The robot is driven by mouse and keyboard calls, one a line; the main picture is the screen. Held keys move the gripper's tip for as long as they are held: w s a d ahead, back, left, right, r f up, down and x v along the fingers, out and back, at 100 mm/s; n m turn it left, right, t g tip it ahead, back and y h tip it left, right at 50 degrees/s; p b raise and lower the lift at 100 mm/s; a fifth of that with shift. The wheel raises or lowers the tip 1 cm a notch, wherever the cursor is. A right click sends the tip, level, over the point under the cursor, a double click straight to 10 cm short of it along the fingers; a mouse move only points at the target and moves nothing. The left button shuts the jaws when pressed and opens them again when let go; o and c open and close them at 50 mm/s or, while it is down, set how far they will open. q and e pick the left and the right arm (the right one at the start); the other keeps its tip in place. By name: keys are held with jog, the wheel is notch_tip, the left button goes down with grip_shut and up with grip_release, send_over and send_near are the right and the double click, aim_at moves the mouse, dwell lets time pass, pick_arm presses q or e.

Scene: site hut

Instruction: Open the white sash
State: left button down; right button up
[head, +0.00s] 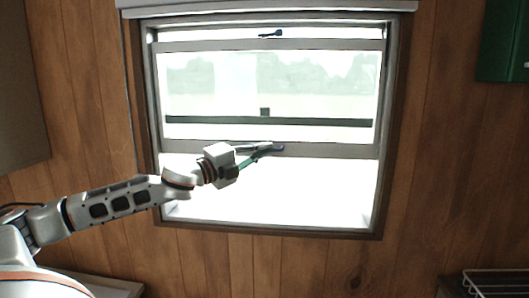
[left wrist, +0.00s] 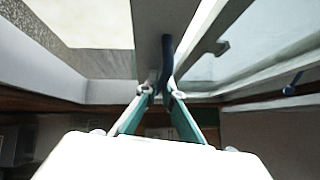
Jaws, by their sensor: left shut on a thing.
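The white sash (head: 330,151) sits in the window, its bottom rail about midway up the frame. Below the rail is a bright area with no pane clearly visible. A dark blue handle (head: 276,148) is on the rail, and it also shows in the left wrist view (left wrist: 167,58). My left gripper (head: 262,153) is at the rail with its teal fingers closed around the handle; the fingertips also show in the left wrist view (left wrist: 162,92). The fingers hide part of the handle. My right gripper is in neither view.
The window frame (head: 391,130) is set in a wood-panelled wall (head: 440,170). A dark latch (head: 271,33) is near the top of the window. A green cabinet (head: 505,42) hangs at upper right, and a wire rack (head: 495,281) stands at lower right.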

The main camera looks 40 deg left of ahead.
pick_arm(q)
jog(key=c, duration=2.2)
grip_release()
jog(key=shift+s+f, duration=0.15)
jog(key=shift+s, duration=0.1)
jog(key=shift+r+v, duration=0.2)
jog(key=shift+v, duration=5.55)
